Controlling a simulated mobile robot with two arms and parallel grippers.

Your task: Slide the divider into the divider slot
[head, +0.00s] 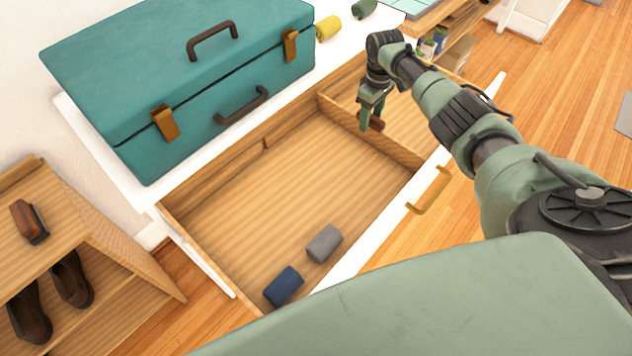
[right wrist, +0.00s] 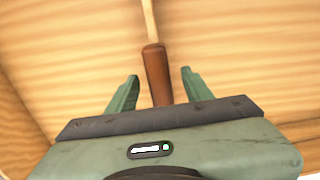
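The wooden divider (head: 342,114) stands across the open drawer (head: 255,200), splitting off a smaller section on the right. Its brown handle (head: 377,124) sits at the top edge and also shows in the right wrist view (right wrist: 156,72). My right gripper (head: 370,116) is down at the handle. In the right wrist view my right gripper (right wrist: 160,88) is open, with the handle between its fingers and a gap on both sides. A narrow notch (head: 265,144) shows in the drawer's back wall, left of the divider. I cannot tell how the divider's ends sit. My left gripper is not in view.
A grey roll (head: 324,243) and a navy roll (head: 283,286) lie near the drawer's front. A teal case (head: 190,80) stands on the white top behind, with a yellow roll (head: 327,28) beside it. A shoe rack (head: 100,240) stands left. The drawer's middle is clear.

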